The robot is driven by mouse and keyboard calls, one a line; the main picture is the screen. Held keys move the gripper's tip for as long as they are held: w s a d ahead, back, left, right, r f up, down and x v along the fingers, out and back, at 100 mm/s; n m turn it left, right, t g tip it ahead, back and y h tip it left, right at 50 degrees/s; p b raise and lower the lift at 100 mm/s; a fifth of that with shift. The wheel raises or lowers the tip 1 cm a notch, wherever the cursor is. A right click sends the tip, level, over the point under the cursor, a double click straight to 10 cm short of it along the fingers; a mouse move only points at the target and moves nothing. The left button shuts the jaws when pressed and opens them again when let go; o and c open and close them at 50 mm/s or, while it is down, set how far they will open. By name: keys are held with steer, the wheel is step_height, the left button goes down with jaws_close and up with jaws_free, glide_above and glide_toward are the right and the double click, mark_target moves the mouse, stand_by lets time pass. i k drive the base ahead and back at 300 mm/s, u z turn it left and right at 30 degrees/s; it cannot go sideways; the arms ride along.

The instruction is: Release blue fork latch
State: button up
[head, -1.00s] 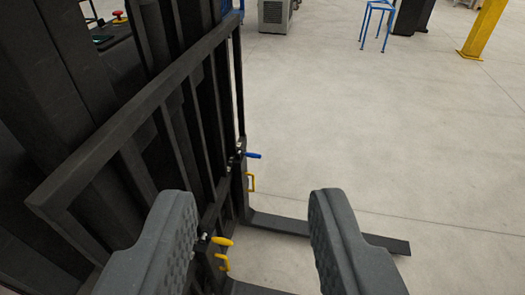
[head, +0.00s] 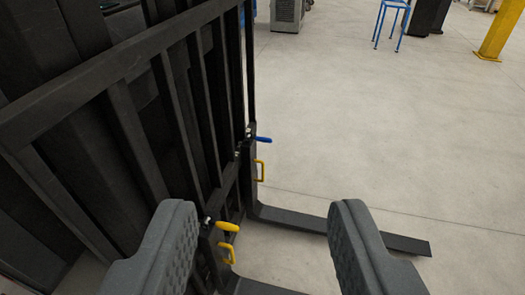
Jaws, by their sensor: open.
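The blue fork latch (head: 263,139) is a small blue handle sticking out to the right from the black fork carriage (head: 247,185), above the far fork (head: 340,226). My gripper (head: 265,235) is open and empty, its two grey fingers in the lower part of the view. The blue latch shows beyond the fingertips, between them and higher in the picture, with nothing touching it. A yellow latch handle (head: 228,226) sits on the carriage nearer to me, just right of my left finger.
A yellow loop handle (head: 261,171) is below the blue latch, and another (head: 228,253) is below the yellow latch. The black load backrest (head: 110,65) fills the left side. Open grey floor (head: 400,130) lies to the right, with a blue stool (head: 391,22) and yellow post (head: 497,30) far back.

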mark_target(264, 139)
steer(key=u, duration=0.3)
steer(key=i, duration=1.2)
steer(key=z, duration=0.45)
